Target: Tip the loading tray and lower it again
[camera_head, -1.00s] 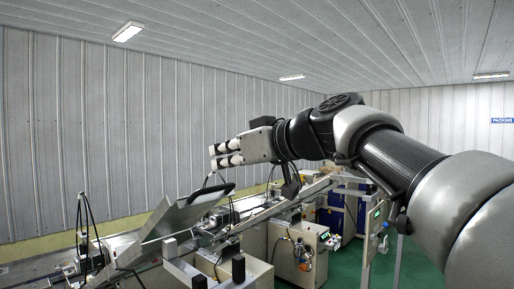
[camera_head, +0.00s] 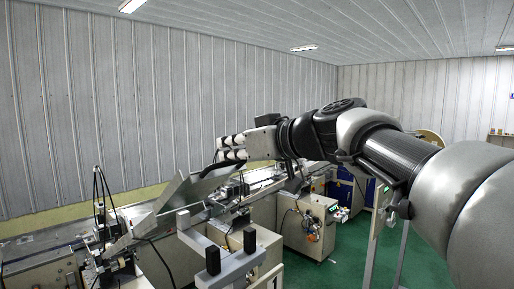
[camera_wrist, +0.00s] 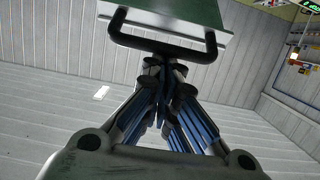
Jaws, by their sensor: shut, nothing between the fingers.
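The loading tray (camera_head: 178,196) is a grey metal plate that stands tilted, with its raised end toward my gripper. In the wrist view its underside or face (camera_wrist: 175,14) shows at the top, with a black bar handle (camera_wrist: 165,47) along its edge. My gripper (camera_head: 222,149) is just above the tray's raised end in the head view. In the wrist view the fingers (camera_wrist: 165,88) are together and empty, with their tips close to the handle. I cannot tell whether they touch it.
The tray belongs to a long machine line with a grey frame bar (camera_head: 232,268) in front. A black cable post (camera_head: 100,205) stands at the left. A white cabinet (camera_head: 308,225) stands at the centre right. Green floor (camera_head: 345,262) is free at the right.

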